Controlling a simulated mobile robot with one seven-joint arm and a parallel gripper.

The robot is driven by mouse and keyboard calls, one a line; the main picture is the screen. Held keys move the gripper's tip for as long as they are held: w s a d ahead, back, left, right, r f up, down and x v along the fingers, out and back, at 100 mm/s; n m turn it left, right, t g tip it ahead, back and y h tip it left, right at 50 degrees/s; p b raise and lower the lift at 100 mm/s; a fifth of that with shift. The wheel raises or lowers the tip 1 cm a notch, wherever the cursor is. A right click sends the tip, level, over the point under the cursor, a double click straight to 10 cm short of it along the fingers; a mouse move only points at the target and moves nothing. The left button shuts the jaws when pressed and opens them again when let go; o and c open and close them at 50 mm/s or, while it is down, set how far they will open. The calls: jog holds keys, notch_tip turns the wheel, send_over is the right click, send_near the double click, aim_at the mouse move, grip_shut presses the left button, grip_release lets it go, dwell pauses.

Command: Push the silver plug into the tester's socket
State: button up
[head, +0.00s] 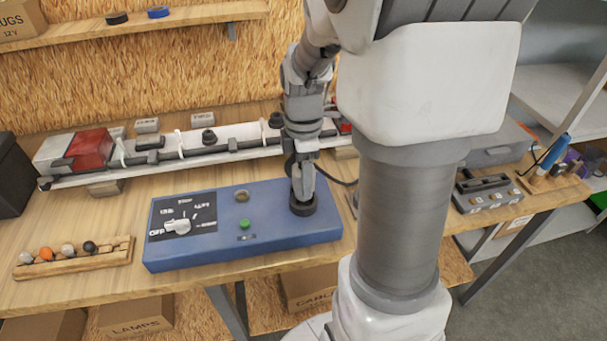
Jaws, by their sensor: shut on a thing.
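The blue tester box (205,255) lies on the workbench, with a dial marked OFF on its left and a green button near its middle. A dark round socket (303,208) stands on its right part. My gripper (303,190) points down right over this socket and is shut on the silver plug, which its fingers mostly hide. A dark cable (338,181) runs from behind the gripper to the right. I cannot tell how deep the plug sits in the socket, or whether it touches it.
A trailer light bar (240,134) with a red lamp (90,150) lies behind the tester. A wooden rack (75,262) of several small balls stands at left. A grey terminal box (487,195) stands at right, beyond my arm.

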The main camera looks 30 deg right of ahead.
jog(key=shift+f, duration=0.2)
jog(key=shift+f+b, duration=0.4)
jog(key=shift+f, duration=0.1)
dwell(0.4)
jog(key=shift+f+b, duration=0.4)
jog(key=shift+f, duration=0.1)
jog(key=shift+f+b, duration=0.5)
jog(key=shift+f, duration=0.15)
dwell(0.4)
